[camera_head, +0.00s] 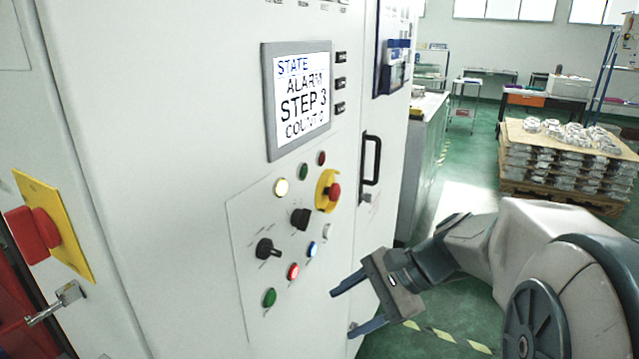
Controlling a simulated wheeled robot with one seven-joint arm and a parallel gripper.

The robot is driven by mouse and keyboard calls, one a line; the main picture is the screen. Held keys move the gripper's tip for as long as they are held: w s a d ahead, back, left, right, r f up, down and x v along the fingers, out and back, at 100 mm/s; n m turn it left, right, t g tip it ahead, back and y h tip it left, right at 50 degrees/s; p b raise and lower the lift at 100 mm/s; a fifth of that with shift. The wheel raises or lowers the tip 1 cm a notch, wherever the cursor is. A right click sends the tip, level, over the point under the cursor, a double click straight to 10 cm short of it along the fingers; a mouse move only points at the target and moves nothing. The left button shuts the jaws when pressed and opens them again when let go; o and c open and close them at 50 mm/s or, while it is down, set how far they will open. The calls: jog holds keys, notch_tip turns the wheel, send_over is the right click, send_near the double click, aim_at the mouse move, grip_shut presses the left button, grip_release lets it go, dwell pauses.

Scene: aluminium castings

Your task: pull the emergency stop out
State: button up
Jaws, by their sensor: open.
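The emergency stop (334,192) is a red mushroom button on a yellow round base, at the upper right of the control panel (250,215) on a white cabinet. I cannot tell from this view whether it is pressed in or out. My gripper (341,312) is open and empty, with its two dark fingers pointing left toward the cabinet. It is below the emergency stop and apart from it. The screen (300,98) above the panel reads STATE ALARM, STEP 3, and a COUNT line.
Near the stop are a black selector (300,219), another black switch (266,249) and several coloured buttons. A black door handle (370,160) sticks out to the right. A large red switch (38,235) on yellow is at the left. A pallet of castings (562,160) stands far right.

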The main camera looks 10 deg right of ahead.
jog(key=w+d+r+m+t+y+p, duration=0.1)
jog(key=w+d+r+m+t+y, duration=0.2)
jog(key=w+d+r+m, duration=0.25)
jog(key=m+t+y+p, duration=0.2)
jog(key=m+t, duration=0.2)
jog(key=t, duration=0.2)
send_near(339, 192)
jog(key=p+x, duration=0.2)
jog(key=x, duration=0.7)
jog(key=shift+a+p, duration=0.1)
jog(key=shift+p, duration=0.25)
jog(key=shift+c, duration=0.4)
grip_shut()
jog(key=shift+b+v, duration=0.5)
jog(key=shift+v, duration=0.35)
jog(key=shift+o, duration=0.4)
grip_release()
